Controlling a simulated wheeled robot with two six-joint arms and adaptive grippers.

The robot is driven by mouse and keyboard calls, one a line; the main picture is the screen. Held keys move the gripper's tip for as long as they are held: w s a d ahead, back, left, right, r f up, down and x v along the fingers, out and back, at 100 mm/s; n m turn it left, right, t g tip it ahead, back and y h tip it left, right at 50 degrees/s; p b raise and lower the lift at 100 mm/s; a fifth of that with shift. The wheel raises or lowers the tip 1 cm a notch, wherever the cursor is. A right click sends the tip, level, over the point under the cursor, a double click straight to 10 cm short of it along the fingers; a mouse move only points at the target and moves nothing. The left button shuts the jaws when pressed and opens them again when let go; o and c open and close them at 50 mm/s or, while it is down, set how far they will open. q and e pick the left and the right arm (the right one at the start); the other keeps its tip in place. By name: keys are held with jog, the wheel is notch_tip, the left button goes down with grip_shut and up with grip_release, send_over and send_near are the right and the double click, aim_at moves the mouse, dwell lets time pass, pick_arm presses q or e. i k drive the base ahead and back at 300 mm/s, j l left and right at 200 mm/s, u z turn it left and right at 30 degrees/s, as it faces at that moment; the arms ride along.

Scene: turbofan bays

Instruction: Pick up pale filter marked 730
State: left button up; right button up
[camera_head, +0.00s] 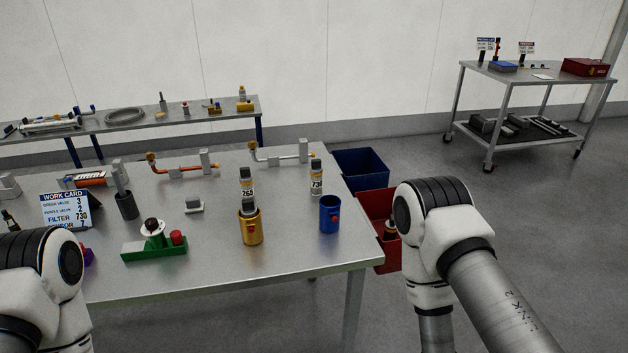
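The pale filter marked 730 (316,178) stands upright near the right end of the metal table. It has a dark cap and a white label. A blue cup (329,216) stands in front of it, and a similar filter marked 265 (247,187) stands to its left, behind a yellow cup (251,229) that holds a dark-topped item. A work card (65,208) at the left reads FILTER 730. My two arms show at the lower left and lower right, but neither gripper is in the picture.
A green fixture (154,247) and a dark cup (127,205) stand left on the table (205,285). Pipe assemblies line its back edge. A blue bin (361,169) and a red bin (366,205) are beyond its right edge. The table's front is mostly clear.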

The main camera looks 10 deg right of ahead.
aim_at(316, 170)
jog(key=i+l+u, duration=0.15)
jog(key=l, duration=0.25)
jog(key=i+l+u, duration=0.15)
jog(key=l, duration=0.25)
jog(key=l+u, duration=0.15)
jog(key=l, duration=0.3)
jog(key=i+l+u, duration=0.15)
jog(key=l, duration=0.3)
